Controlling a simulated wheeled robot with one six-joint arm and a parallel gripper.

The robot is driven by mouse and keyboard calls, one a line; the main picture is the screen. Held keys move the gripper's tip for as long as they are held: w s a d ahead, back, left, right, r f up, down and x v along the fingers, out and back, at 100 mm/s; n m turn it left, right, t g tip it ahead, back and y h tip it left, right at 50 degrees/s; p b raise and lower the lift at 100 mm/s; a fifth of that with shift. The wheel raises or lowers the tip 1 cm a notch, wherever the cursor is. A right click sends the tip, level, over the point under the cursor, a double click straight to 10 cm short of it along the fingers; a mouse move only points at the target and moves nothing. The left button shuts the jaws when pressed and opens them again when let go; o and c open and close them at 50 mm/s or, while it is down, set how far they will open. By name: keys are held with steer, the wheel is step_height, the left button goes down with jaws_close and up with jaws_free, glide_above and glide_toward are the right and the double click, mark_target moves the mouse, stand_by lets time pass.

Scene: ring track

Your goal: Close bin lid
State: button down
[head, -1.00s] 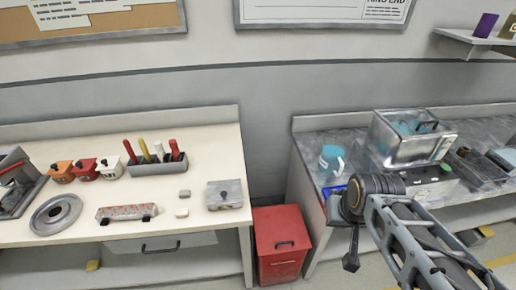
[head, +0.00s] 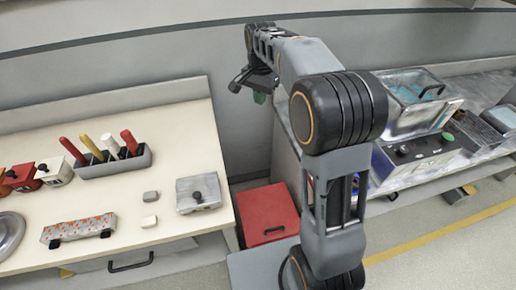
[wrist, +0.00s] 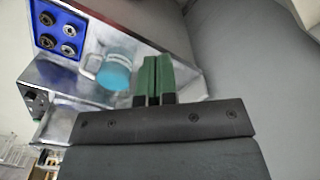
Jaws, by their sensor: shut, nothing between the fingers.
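The red bin (head: 267,212) stands on the floor in the gap between the two benches. Its red lid, with a dark handle (head: 274,230), appears to lie flat over the top; I cannot tell whether there is a small gap. My arm partly hides the bin's right side. My gripper (head: 260,97) is above and behind the bin, near the wall and the right bench's end, well apart from the lid. In the wrist view its green fingers (wrist: 153,78) are shut and empty. The bin does not show clearly there.
The left bench (head: 120,180) holds a tool rack (head: 114,162), a grey box (head: 199,193) and small blocks. The right bench holds a clear-lidded machine (head: 415,100). A blue tray (wrist: 60,30) and a teal cup (wrist: 115,73) show in the wrist view.

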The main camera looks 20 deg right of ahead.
steer(key=w+f+m+g+b, duration=0.2)
steer(key=w+f+m, duration=0.3)
steer(key=f, duration=0.5)
steer(key=w+f+m+g+b, duration=0.15)
steer(key=w+f+m, duration=0.25)
steer(key=w+f, duration=0.4)
steer(key=s+f+b, duration=0.2)
steer(key=s+f, duration=0.5)
steer(key=f, duration=0.3)
steer(key=shift+s+d+f, duration=0.2)
steer(key=shift+s+d, duration=0.05)
steer(key=shift+s, duration=0.05)
steer(key=shift+s, duration=0.1)
